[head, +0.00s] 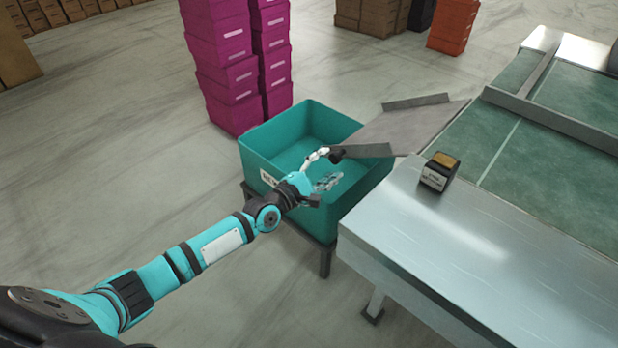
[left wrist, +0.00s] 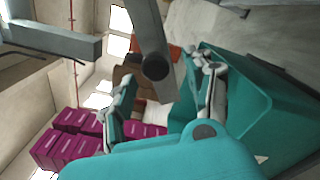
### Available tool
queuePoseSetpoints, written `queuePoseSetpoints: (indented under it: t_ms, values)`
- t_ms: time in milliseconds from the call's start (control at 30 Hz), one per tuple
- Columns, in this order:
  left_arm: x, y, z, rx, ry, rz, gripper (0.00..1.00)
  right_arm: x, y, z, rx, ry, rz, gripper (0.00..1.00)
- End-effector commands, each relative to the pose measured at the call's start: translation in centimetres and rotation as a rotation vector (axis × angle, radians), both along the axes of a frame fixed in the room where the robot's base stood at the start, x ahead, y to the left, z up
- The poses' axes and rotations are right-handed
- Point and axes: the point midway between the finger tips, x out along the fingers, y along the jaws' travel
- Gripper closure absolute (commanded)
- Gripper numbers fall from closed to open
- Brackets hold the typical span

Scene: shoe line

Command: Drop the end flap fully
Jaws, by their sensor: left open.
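The end flap (head: 412,125) is a grey plate with raised side lips at the end of the green conveyor. It reaches out toward the teal bin (head: 258,160); its exact tilt is hard to tell. A dark round knob (head: 337,154) shows at its near outer corner. My left gripper (head: 327,167) is open and empty, over the bin and close to this knob. In the left wrist view, the knob (left wrist: 155,67) ends a grey bar and appears between the open fingers (left wrist: 165,95). I cannot tell whether they touch it. My right gripper is not in view.
The bin stands on a dark stand (head: 325,262). Magenta boxes (head: 232,75) are stacked behind the bin. The floor to the left is clear.

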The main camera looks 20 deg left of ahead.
Motion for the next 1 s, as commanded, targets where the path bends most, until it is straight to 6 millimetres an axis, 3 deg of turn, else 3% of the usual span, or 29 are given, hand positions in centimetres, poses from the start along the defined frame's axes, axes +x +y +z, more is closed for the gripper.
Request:
queuePoseSetpoints:
  t_ms: [200, 400, 1000]
  values:
    - [-4.7, 1.7, -0.3, 0.002, 0.006, -0.001, 0.46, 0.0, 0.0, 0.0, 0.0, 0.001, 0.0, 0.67]
    - [-7.4, 2.8, -0.2, 0.003, 0.006, 0.001, 0.46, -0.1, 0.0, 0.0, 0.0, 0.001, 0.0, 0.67]
    - [-8.1, 3.0, -0.1, 0.001, 0.004, 0.001, 0.46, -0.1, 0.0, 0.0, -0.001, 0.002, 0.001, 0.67]
